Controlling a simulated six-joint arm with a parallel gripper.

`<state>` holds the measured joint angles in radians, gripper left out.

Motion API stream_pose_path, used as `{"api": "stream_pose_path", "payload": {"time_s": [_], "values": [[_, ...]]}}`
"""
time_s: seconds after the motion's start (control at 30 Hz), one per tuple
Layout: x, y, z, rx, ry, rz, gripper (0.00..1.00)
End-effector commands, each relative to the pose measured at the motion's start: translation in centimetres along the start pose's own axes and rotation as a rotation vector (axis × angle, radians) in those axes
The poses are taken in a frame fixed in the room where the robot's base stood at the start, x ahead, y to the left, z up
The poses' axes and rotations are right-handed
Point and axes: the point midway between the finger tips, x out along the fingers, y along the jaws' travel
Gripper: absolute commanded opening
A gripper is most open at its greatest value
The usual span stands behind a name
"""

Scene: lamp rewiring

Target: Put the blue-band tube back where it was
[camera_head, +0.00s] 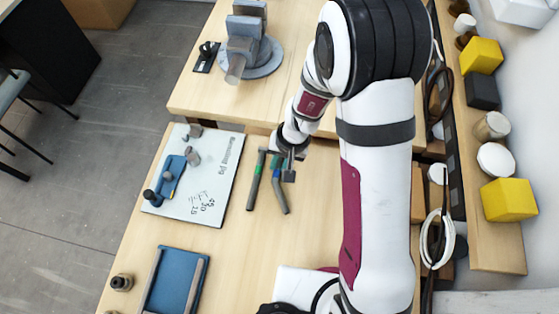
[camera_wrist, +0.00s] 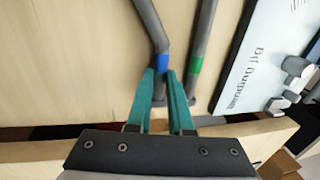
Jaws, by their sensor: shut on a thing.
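The blue-band tube (camera_head: 280,194) is a grey bent tube near the back edge of the front table. Its blue band (camera_wrist: 162,62) shows just beyond my fingertips in the wrist view. My gripper (camera_wrist: 163,85) has its teal fingers shut on this tube near its end, below the band. In the head view my gripper (camera_head: 287,163) is at the tube's far end. The green-band tube (camera_head: 256,182) lies beside it to the left, apart from it; in the wrist view it (camera_wrist: 201,45) is to the right. Whether the held tube touches the table is unclear.
A white bending jig board (camera_head: 222,190) with a blue fixture (camera_head: 172,180) is left of the tubes. A blue tray (camera_head: 175,282) sits at the front left. A second table with a grey vise (camera_head: 245,40) stands behind. Bare wood lies in front of the tubes.

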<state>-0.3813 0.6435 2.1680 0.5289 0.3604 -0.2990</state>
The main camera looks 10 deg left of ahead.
Motion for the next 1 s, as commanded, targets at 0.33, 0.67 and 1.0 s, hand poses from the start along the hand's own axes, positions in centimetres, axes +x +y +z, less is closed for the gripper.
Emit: {"api": "stream_pose_path", "payload": {"time_s": [0.33, 0.67, 1.0], "values": [[0.2, 0.1, 0.0, 0.001, 0.0, -0.001, 0.33], [0.1, 0.1, 0.0, -0.001, 0.0, 0.0, 0.49], [-7.5, 0.0, -0.2, 0.0, 0.006, -0.003, 0.49]]}}
